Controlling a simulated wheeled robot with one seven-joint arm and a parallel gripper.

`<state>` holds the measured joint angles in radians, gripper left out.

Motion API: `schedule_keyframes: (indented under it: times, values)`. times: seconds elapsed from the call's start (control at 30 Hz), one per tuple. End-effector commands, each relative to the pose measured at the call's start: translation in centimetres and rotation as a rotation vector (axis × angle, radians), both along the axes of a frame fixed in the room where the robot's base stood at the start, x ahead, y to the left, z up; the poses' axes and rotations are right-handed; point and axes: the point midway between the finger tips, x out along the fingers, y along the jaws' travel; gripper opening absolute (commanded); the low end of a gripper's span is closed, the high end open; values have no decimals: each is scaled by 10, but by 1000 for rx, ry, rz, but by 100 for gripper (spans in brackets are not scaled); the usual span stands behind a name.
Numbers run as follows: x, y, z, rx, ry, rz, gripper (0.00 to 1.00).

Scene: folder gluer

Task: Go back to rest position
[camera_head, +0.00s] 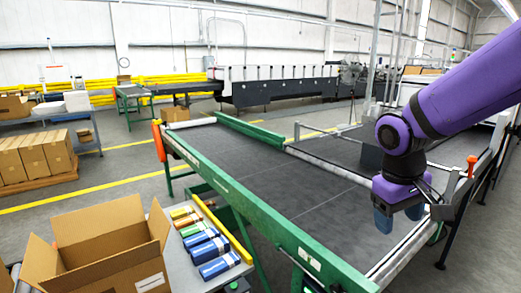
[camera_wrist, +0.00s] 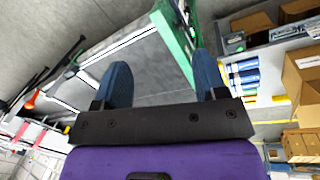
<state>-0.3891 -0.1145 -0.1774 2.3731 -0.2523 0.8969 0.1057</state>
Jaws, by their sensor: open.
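My gripper (camera_head: 398,214) hangs from my purple arm at the right of the head view, above the near right end of the conveyor. In the wrist view its two blue fingers (camera_wrist: 161,84) stand wide apart with nothing between them. The gripper is open and empty. The grey conveyor belt (camera_head: 290,190) with its green side rail (camera_head: 240,197) lies below and to the left of it. In the wrist view the belt and green rail show beyond the fingers.
An open cardboard box (camera_head: 105,245) stands at the lower left, beside a row of yellow, green and blue cartons (camera_head: 207,246) on a grey table. Stacked brown boxes (camera_head: 35,156) sit on a pallet at the far left. A long machine (camera_head: 280,86) stands at the back. The belt is clear.

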Motion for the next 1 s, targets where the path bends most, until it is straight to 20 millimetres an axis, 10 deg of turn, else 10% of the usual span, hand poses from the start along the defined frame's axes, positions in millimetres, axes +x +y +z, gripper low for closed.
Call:
schedule_keyframes:
  times: [0.5,1.0]
  values:
    - [-90,-33,83,193,-295,-164,66]
    - [-136,-34,104,237,-445,-224,66]
